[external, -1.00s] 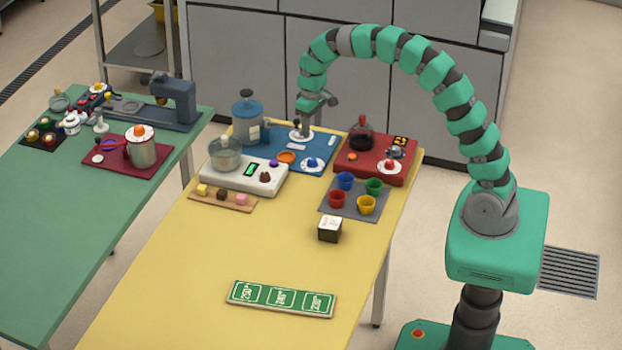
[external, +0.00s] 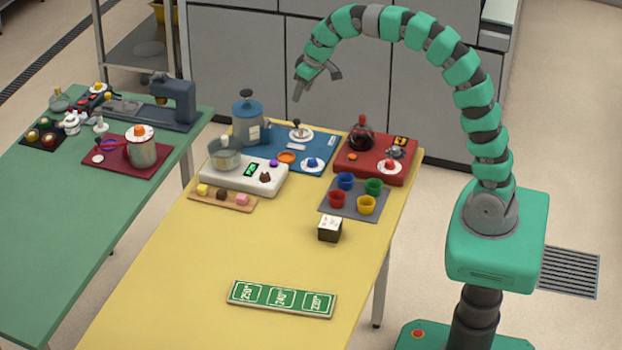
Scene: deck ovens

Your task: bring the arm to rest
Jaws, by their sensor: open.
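My gripper (external: 318,87) is open and empty. It hangs in the air at the end of my raised, arched green arm (external: 440,45), above the back of the yellow table (external: 240,260). It appears above a white round piece with a dark lever (external: 299,131) on the blue board (external: 318,160), apart from it. The grey fingers point down and are spread.
On the yellow table stand a blue pot (external: 248,115), a white scale (external: 225,177) with a bowl, a red board (external: 350,165) with a dark kettle (external: 361,138), coloured cups on a grey mat (external: 335,210), a small box (external: 330,228) and a green sign (external: 282,298). A green table (external: 60,220) is left.

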